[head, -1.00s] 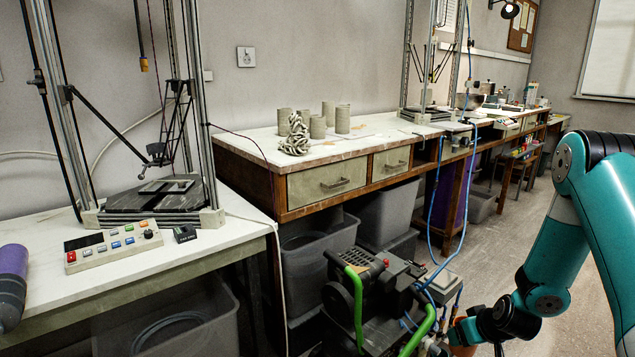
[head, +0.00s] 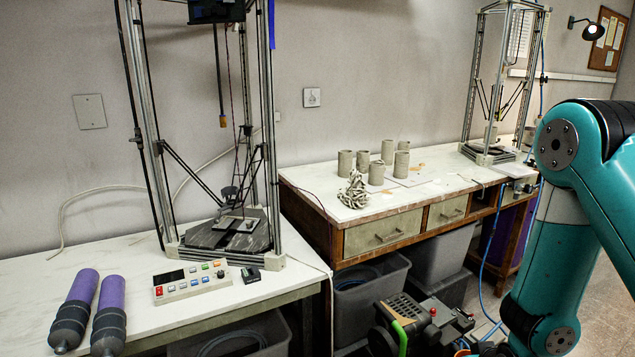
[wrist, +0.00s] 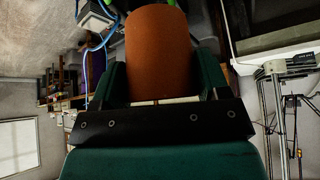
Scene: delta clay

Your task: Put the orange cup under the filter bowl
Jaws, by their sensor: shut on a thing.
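The orange cup (wrist: 157,50) fills the upper middle of the wrist view. My gripper (wrist: 162,82) is shut on it, with one dark green finger on each side. I cannot make out the filter bowl in either view now.
A white bench (head: 110,285) at left bears a delta printer (head: 215,235), a control panel (head: 192,283) and two purple cylinders (head: 75,305). A wooden bench (head: 335,225) holds several clay cylinders (head: 376,172). A green-handled machine (head: 430,325) stands on the floor before the grey bins (head: 370,305).

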